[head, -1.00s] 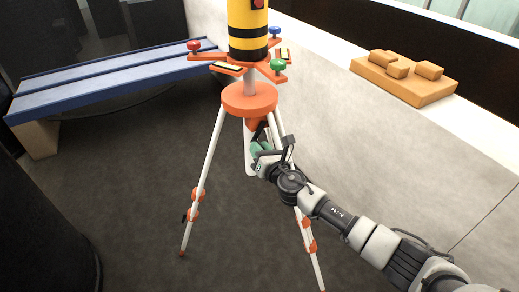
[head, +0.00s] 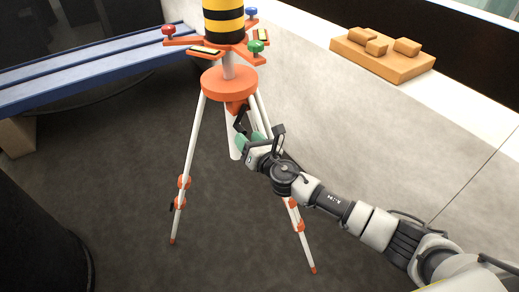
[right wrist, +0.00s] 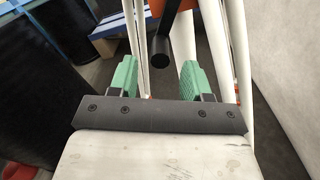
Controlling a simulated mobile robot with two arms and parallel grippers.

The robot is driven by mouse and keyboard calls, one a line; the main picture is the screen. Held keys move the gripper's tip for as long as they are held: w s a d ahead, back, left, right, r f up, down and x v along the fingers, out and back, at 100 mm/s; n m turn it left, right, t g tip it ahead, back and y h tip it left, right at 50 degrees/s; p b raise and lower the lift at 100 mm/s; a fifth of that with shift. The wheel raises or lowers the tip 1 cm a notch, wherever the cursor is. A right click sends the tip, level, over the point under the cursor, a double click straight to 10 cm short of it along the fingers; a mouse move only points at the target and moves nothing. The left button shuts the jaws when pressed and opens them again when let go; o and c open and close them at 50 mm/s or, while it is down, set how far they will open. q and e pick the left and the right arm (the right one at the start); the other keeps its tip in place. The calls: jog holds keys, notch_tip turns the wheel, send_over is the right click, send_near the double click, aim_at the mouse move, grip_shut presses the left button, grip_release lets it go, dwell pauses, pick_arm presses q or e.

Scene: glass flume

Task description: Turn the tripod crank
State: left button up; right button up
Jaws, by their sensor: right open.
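An orange and white tripod (head: 229,83) stands on the dark floor, its legs spread. Its black crank (head: 239,120) hangs below the orange head, beside the white centre column. My right gripper (head: 249,141) is at the crank's lower end. In the right wrist view the crank's round black handle (right wrist: 160,61) points towards the camera, between the two green finger pads of the open gripper (right wrist: 160,78). Gaps show on both sides of the handle, so neither pad touches it there. My left gripper is not in view.
A yellow and black striped instrument (head: 223,20) sits on the tripod, above red, blue and green knobs. A blue bench (head: 90,72) is at left. A pale wall stands at right, with an orange block tray (head: 385,62) on its ledge.

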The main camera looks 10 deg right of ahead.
jog(key=v, duration=0.7)
jog(key=shift+s, duration=0.2)
jog(key=shift+d, duration=0.1)
jog(key=s+d+f+m+g+h, duration=0.25)
jog(key=f+m, duration=0.35)
jog(key=f, duration=0.4)
jog(key=s+d+f+m+g+h, duration=0.15)
jog(key=s+d+f+m, duration=0.3)
jog(key=f, duration=0.55)
jog(key=s+d+f+m+g+h, duration=0.25)
jog(key=f+m, duration=0.35)
jog(key=f, duration=0.5)
jog(key=s+d+f+m+g, duration=0.2)
jog(key=s+f+m+g, duration=0.45)
jog(key=s+f, duration=0.7)
jog(key=s+f+m+g, duration=0.1)
jog(key=s+f+m, duration=0.1)
jog(key=s, duration=0.6)
jog(key=s+a+f+m+g, duration=0.1)
jog(key=s+m, duration=0.4)
jog(key=s, duration=0.4)
jog(key=s+f+m+g, duration=0.1)
jog(key=s+f+m, duration=0.1)
jog(key=s, duration=0.6)
jog(key=shift+s+a+f+m, duration=0.3)
jog(key=shift+a+f+m, duration=0.1)
jog(key=shift+m, duration=0.3)
